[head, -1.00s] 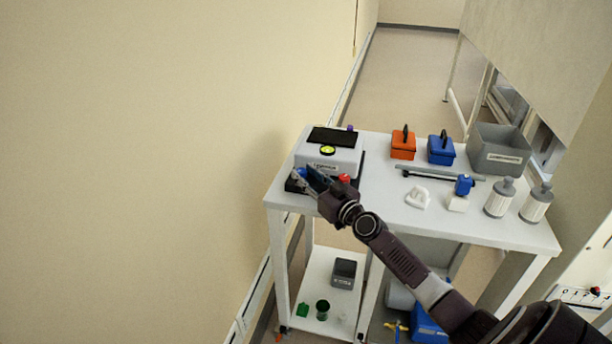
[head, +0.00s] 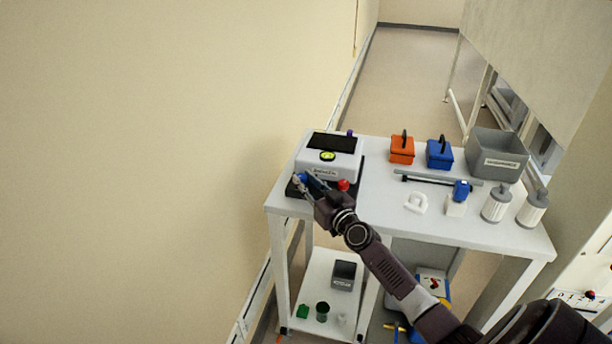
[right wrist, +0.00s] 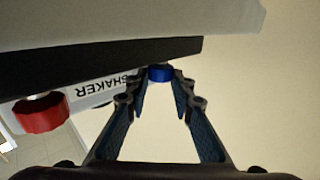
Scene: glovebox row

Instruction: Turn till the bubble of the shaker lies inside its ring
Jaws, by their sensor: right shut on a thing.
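The shaker (head: 345,167), a white box with a black top panel on a dark base, stands at the left end of the white table. Its round yellow-green bubble level (head: 327,156) is on top; the bubble's place against the ring is too small to tell. My right gripper (head: 302,181) is at the shaker's front left corner, shut on a blue knob. In the right wrist view this blue knob (right wrist: 160,73) sits between the fingertips, under the dark base. A red knob (head: 343,185) is at the front right; it also shows in the right wrist view (right wrist: 38,113). My left gripper is not in view.
On the table (head: 400,222) are an orange box (head: 402,152), a blue box (head: 440,155), a grey bin (head: 495,158), a blue-topped item (head: 461,190) and two grey-white canisters. A wall runs close along the left. A lower shelf holds small containers.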

